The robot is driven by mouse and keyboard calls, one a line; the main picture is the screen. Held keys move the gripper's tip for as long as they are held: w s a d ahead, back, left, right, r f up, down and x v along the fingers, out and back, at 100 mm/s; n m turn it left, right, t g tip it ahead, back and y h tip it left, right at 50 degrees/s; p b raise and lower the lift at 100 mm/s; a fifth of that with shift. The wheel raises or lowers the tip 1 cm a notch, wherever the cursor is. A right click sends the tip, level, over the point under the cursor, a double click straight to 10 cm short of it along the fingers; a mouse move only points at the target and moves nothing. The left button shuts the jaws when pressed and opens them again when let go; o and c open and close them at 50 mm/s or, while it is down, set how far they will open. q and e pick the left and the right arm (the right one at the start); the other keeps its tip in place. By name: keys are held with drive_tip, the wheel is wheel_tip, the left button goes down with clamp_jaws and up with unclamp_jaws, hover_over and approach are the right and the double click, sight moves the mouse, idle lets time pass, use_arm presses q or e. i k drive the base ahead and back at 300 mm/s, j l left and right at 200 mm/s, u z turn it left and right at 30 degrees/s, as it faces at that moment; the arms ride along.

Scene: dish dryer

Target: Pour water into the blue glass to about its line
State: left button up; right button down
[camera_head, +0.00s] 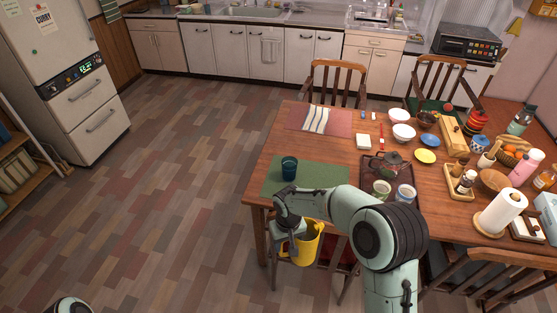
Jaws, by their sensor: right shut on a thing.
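My right arm reaches in from the lower right. Its gripper (298,229) is shut on a yellow pitcher (307,246), just off the table's front edge, below and nearer than the glass. The pitcher looks roughly upright and is apart from the glass. Its water and the water level and line of the glass are too small or hidden to tell. My left gripper is not in view.
A teapot (390,162) and cups (382,189) stand right of the placemat. A striped cloth (316,119) lies behind it on a red mat. Bowls, bottles and a paper roll (500,212) crowd the table's right. A chair stands under the front edge. The floor on the left is free.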

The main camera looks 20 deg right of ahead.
sight(289, 164)
drive_tip(key=i+j+u, duration=0.4)
drive_tip(key=i+j+z, duration=0.1)
drive_tip(key=i+j, duration=0.3)
drive_tip(key=i, duration=0.15)
drive_tip(key=i+z, duration=0.25)
drive_tip(key=z, duration=0.15)
drive_tip(key=i+z, duration=0.2)
drive_tip(key=z, duration=0.15)
drive_tip(key=i+z, duration=0.4)
drive_tip(key=i+j, duration=0.05)
drive_tip(key=i, duration=0.05)
